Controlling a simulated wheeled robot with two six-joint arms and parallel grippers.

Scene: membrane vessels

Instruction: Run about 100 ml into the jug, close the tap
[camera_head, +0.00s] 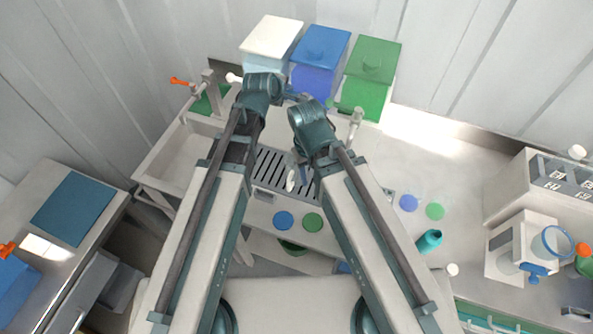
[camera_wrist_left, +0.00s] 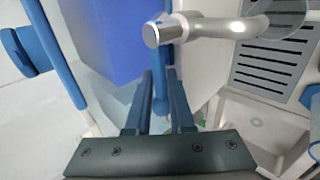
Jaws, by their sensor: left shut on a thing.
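The blue vessel (camera_head: 314,80) stands at the back between a white vessel (camera_head: 270,37) and a green vessel (camera_head: 368,85). My left gripper (camera_wrist_left: 160,80) reaches to its front. In the left wrist view its two fingers are closed around a narrow blue part (camera_wrist_left: 161,101), which looks like the tap, below the blue vessel (camera_wrist_left: 105,40). In the head view my left wrist hides the fingertips and tap. My right gripper (camera_head: 301,178) is over the slotted grid, with its jaws too small and hidden to judge. A clear jug with a blue rim (camera_head: 556,243) appears at the far right.
A metal spout (camera_wrist_left: 200,27) crosses close above my left fingers. A slotted drain grid (camera_head: 275,170) lies beneath my arms. Blue (camera_head: 284,220) and green (camera_head: 313,222) discs lie near the front edge. A teal bottle (camera_head: 429,241) lies at right.

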